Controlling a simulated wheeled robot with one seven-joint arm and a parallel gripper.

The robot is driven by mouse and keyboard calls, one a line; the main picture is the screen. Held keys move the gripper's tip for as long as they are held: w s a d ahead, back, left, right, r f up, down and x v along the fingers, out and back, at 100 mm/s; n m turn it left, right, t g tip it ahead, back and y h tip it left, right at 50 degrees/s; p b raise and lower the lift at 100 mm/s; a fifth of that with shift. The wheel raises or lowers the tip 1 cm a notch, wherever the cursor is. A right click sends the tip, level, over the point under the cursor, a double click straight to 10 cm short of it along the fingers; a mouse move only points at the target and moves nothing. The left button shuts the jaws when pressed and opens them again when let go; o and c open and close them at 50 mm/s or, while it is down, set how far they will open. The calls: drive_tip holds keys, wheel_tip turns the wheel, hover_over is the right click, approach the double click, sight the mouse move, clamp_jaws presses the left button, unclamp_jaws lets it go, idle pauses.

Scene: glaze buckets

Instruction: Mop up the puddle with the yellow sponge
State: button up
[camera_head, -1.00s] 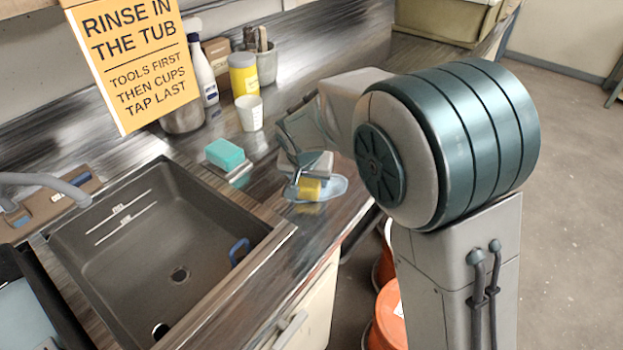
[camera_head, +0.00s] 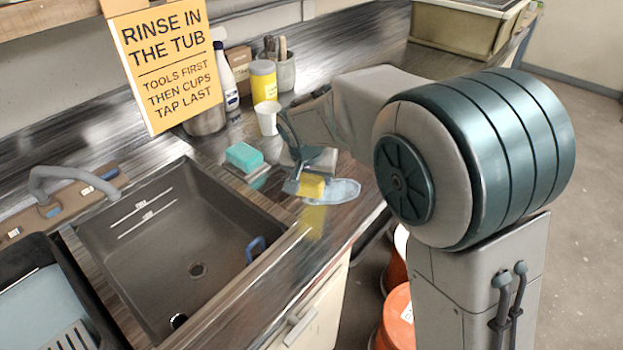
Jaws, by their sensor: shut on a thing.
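The yellow sponge (camera_head: 311,187) is in my gripper (camera_head: 302,184), whose jaws are shut on it. The sponge is at the left part of the puddle (camera_head: 338,191), over the counter near its front edge. The puddle is a pale, shiny patch that extends to the right of the sponge. A yellow reflection shows on the counter below the sponge. I cannot tell whether the sponge touches the counter. My wrist hides some of the counter behind the sponge.
A teal sponge (camera_head: 244,157) lies left of my gripper. A white cup (camera_head: 268,117), a yellow jar (camera_head: 263,81) and a white bottle (camera_head: 227,77) stand behind. The sink (camera_head: 180,235) is at left, with a blue-handled item (camera_head: 256,249) at its right side. Orange buckets (camera_head: 396,318) stand below the counter.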

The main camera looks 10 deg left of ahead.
drive_tip(key=shift+r+p, duration=0.6)
drive_tip(key=shift+r, duration=0.75)
